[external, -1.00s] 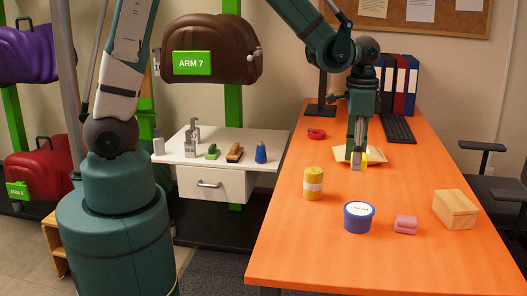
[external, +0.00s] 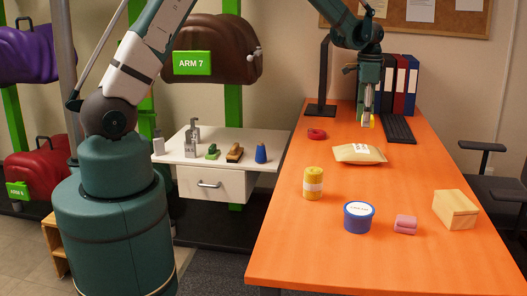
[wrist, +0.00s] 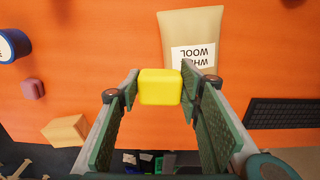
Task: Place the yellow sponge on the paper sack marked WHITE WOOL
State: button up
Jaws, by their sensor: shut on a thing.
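The yellow sponge (wrist: 160,87) is between the fingertips of my gripper (wrist: 158,95) in the wrist view. My gripper (external: 368,121) is shut on it and holds it above the orange desk, behind the sack in the external view. Only a small part of the sponge (external: 371,122) shows there. The tan paper sack (external: 360,154) lies flat on the desk with nothing on it. In the wrist view the sack (wrist: 190,28) lies beyond the sponge, and its white label reads WHITE WOOL, upside down.
A red ring (external: 317,133) lies left of the sack. A black keyboard (external: 398,129) and several binders (external: 401,82) are at the back right.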

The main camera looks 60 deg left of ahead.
send_over(357, 147)
jog(key=shift+w+p, duration=0.1)
jog(key=shift+p, duration=0.3)
jog(key=shift+f, duration=3.15)
jog(key=shift+f+b, duration=0.1)
jog(key=shift+b, duration=0.2)
jog(key=shift+f, duration=1.8)
jog(key=shift+f+b, duration=0.5)
jog(key=o, duration=0.8)
